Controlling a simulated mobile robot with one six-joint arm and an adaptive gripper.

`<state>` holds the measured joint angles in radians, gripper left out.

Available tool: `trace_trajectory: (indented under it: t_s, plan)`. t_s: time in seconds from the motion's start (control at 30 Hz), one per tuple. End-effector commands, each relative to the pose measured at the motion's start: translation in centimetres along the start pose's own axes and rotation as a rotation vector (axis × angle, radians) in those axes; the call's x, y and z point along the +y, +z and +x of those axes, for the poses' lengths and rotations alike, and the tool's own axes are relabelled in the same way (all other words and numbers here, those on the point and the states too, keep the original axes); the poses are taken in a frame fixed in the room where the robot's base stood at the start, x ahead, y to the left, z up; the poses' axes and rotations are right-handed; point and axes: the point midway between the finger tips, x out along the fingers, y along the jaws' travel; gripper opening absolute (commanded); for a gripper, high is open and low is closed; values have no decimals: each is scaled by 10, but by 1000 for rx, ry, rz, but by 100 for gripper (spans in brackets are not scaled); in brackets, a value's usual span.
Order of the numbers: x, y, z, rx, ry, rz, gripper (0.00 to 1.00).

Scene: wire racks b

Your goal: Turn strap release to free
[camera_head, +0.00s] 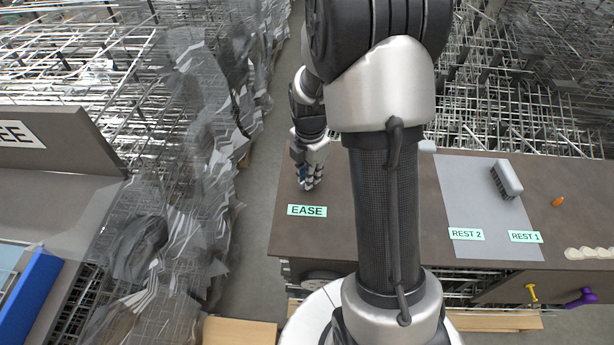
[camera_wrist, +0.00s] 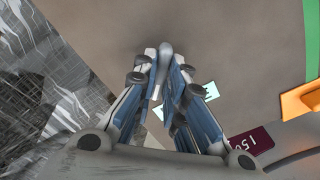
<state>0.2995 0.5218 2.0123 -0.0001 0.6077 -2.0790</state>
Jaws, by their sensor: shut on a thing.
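My gripper (camera_head: 311,186) is above the left end of the brown worktop, just behind a pale green label reading "EASE" (camera_head: 307,211). In the wrist view its two fingertips (camera_wrist: 164,64) close around a small grey rounded piece (camera_wrist: 165,47). That piece could be the handle of the strap release, but its shape is mostly hidden by the fingers. Part of a pale green label (camera_wrist: 208,91) shows beside the right finger. I cannot see a marking that reads "free" in full; a sign at the far left (camera_head: 22,134) shows only the letters "EE".
Wire racks (camera_head: 500,90) stand behind the worktop. A grey mat (camera_head: 470,200) bears a grey brush-like block (camera_head: 506,180); "REST 2" (camera_head: 466,234) and "REST 1" (camera_head: 525,237) labels lie near its front. A small orange item (camera_head: 557,201) is to the right. A translucent crumpled sheet hangs left.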

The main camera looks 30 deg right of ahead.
Motion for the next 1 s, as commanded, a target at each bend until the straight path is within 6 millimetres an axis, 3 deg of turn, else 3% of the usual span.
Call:
trace_trajectory:
  t_s: [0.4,0.77,1.0]
  plan:
    - [0,0,0,-1,1,-375,0]
    - [0,0,0,-1,1,-417,0]
    - [0,0,0,-1,0,-695,0]
